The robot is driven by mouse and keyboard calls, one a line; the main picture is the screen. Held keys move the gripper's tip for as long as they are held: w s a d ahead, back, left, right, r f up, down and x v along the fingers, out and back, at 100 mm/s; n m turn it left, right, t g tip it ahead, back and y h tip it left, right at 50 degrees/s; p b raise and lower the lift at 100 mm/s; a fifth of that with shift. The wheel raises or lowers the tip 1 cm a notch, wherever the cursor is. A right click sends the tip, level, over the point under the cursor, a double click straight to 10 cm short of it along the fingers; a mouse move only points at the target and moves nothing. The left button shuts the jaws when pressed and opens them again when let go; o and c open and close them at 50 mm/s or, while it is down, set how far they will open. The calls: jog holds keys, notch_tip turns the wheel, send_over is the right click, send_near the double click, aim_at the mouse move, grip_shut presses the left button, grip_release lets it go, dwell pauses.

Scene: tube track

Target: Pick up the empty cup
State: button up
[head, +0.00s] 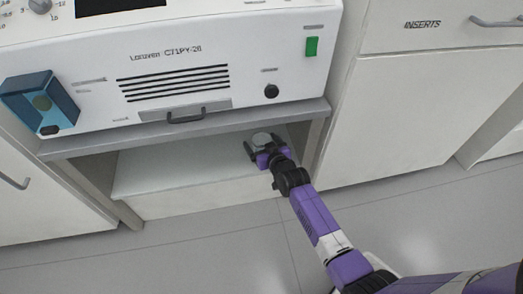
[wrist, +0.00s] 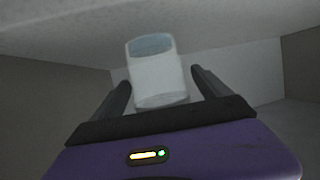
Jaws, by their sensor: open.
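The cup (wrist: 157,78) is a pale, translucent, open-topped cup standing on the shelf under the machine. In the wrist view it stands upright, tilted slightly in the picture, and its lower part is between the fingers of my gripper (wrist: 160,88). Its inside looks empty. In the head view the cup (head: 262,139) shows as a small pale round shape at the end of my arm. My gripper (head: 256,147) is open around it, with a finger on each side. In the wrist view gaps show between the fingers and the cup.
The white shelf (head: 165,172) lies in a recess under the machine's ledge (head: 180,130). A side wall (head: 312,140) stands close to the right of my gripper. The white machine (head: 180,70) sits above, with a blue box (head: 40,100) at its left. The shelf left of the cup is clear.

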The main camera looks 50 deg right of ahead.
jog(key=shift+b+x, duration=0.4)
jog(key=shift+x, duration=0.85)
jog(key=c, duration=1.4)
jog(key=shift+r, duration=0.1)
